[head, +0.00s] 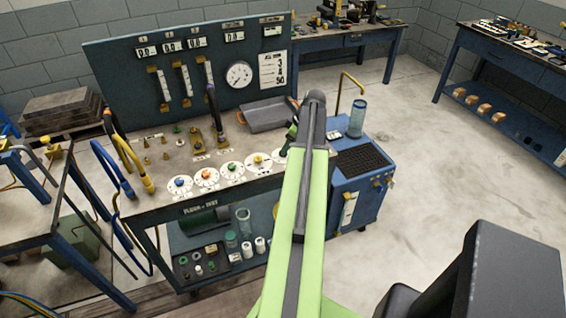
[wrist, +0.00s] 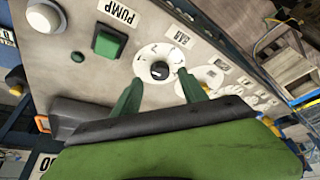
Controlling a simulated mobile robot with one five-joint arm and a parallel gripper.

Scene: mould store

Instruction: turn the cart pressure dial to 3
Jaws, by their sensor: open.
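The pressure dial (wrist: 146,57), a white disc with a black knob (wrist: 160,70) and dark markings, sits on the grey panel in the wrist view, beside a label that seems to read BAR. Which number the knob points at is too small to tell. My gripper (wrist: 160,78) is open, its two green fingers on either side of the knob in the picture, with no clear contact. In the head view my arm hides most of this dial. The cart (head: 130,212) has a row of white dials with coloured knobs along its front edge.
A yellow-knob dial (wrist: 211,74) lies close to the right finger. A green square button (wrist: 109,42) by the PUMP label is to the left. In the head view, a grey tray (head: 268,117) and a blue cabinet with a bottle (head: 357,118) stand near the arm. Floor on the right is clear.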

